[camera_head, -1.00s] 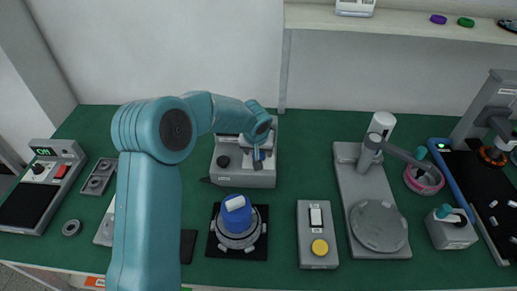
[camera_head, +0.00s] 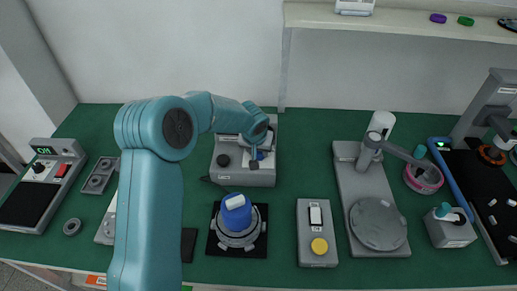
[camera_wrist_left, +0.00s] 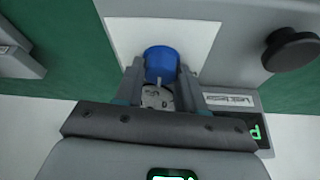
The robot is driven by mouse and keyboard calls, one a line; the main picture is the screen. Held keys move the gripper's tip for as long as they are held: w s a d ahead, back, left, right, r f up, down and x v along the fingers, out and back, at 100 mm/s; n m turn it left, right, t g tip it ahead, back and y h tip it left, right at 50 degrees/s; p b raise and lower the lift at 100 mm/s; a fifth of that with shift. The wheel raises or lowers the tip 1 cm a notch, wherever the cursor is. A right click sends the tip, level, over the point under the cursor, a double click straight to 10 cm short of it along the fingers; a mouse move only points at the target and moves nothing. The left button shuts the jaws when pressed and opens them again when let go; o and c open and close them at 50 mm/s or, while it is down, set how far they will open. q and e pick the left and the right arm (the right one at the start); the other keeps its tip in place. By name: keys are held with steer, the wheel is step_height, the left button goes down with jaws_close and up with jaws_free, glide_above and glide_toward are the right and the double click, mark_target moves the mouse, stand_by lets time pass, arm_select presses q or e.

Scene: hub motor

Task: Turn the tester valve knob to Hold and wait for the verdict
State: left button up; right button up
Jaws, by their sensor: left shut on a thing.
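The grey tester box (camera_head: 228,176) stands at the back of the green bench, left of centre. My left gripper (camera_head: 256,164) reaches down over its right half. In the left wrist view the blue valve knob (camera_wrist_left: 161,62) sits between the two fingers of my left gripper (camera_wrist_left: 160,80), which is shut on it. A black knob (camera_head: 223,161) is on the tester's left side; it also shows in the left wrist view (camera_wrist_left: 290,48). A green-lit display (camera_wrist_left: 257,132) on the tester is partly cut off by the gripper, and its text is unreadable. My right gripper is out of view.
A blue-topped hub motor (camera_head: 237,222) on a black mat stands in front of the tester. A grey switch box (camera_head: 312,260) with a yellow button and a grey plate stand (camera_head: 342,180) are to the right. A control unit (camera_head: 42,186) sits far left.

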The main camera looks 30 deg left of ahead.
arm_select(q)
steer(key=m+p, duration=0.1)
steer(key=m+h+p, duration=0.1)
steer(key=shift+a+r+m, duration=0.1)
steer(key=shift+r+m, duration=0.1)
steer(key=shift+m, duration=0.1)
steer(key=shift+f+m+t+h+p, duration=0.1)
steer(key=shift+m+t+h+p, duration=0.25)
steer(key=shift+m+p, duration=0.7)
steer(key=o, duration=1)
steer(key=shift+o, duration=0.2)
steer(key=b+v, duration=0.2)
steer(key=v, duration=1.4)
steer(key=shift+r+b, duration=0.2)
steer(key=shift+b, duration=0.15)
steer(key=shift+a, duration=0.1)
